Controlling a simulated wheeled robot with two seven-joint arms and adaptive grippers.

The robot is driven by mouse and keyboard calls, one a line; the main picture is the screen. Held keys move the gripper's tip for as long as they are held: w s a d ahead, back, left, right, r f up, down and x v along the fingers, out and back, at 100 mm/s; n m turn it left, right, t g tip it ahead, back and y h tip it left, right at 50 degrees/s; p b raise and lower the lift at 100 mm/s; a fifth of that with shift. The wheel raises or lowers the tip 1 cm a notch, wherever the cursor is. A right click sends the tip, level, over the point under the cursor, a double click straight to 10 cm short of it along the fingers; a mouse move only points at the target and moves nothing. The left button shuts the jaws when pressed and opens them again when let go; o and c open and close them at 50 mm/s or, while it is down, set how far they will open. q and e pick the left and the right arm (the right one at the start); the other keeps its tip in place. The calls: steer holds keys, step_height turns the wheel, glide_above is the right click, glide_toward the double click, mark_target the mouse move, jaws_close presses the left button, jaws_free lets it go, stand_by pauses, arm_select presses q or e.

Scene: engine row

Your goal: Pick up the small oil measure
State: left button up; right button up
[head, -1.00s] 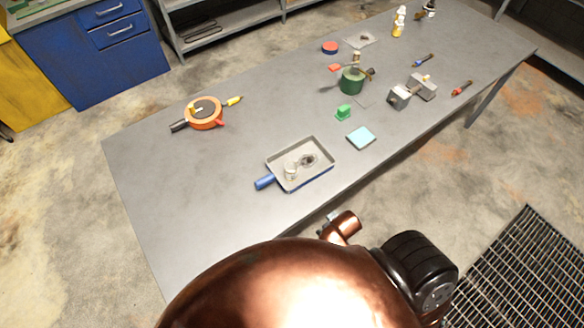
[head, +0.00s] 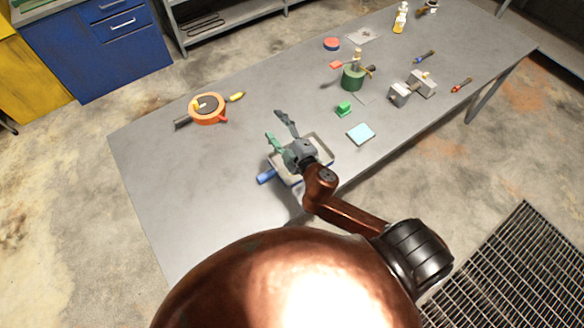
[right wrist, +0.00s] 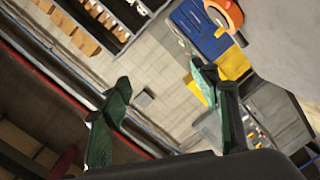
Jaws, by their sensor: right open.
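A shallow grey tray (head: 323,145) with a blue handle (head: 266,177) lies near the front edge of the table. The small pale cup in it, which may be the oil measure, showed earlier and is now hidden behind my right gripper. My right gripper (head: 276,127) is over the tray in the head view, its two fingers spread and empty. In the right wrist view its green-grey fingers (right wrist: 159,72) stand wide apart with nothing between them. My left gripper is not in view.
On the grey table (head: 180,215) are an orange round pan-like item (head: 207,109), a green block (head: 344,108), a light blue pad (head: 361,133), a green pot (head: 352,77) and a grey metal part (head: 400,94). The table's left end is clear.

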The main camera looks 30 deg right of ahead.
steer(key=a+r+n+y, duration=0.3)
steer(key=a+n+y, duration=0.2)
steer(key=a+n, duration=0.2)
steer(key=a+r+n+y, duration=0.2)
steer(key=a+n+y, duration=0.3)
steer(key=a+n, duration=0.15)
steer(key=s+a+f+n+g+y, duration=0.2)
steer(key=s+a+f+n+g, duration=0.25)
steer(key=f+n+g, duration=0.5)
steer(key=d+f+n+g+h, duration=0.25)
steer(key=d+f+h, duration=0.35)
steer(key=d, duration=0.6)
steer(key=d+f+n+g+h, duration=0.1)
steer(key=d+f+n+h, duration=0.3)
steer(key=d+f, duration=0.6)
steer(key=w+f+p, duration=0.1)
steer(key=f, duration=0.2)
steer(key=w+d+f+p, duration=0.1)
steer(key=f, duration=0.1)
steer(key=shift+w+p, duration=0.3)
steer(key=shift+w, duration=0.05)
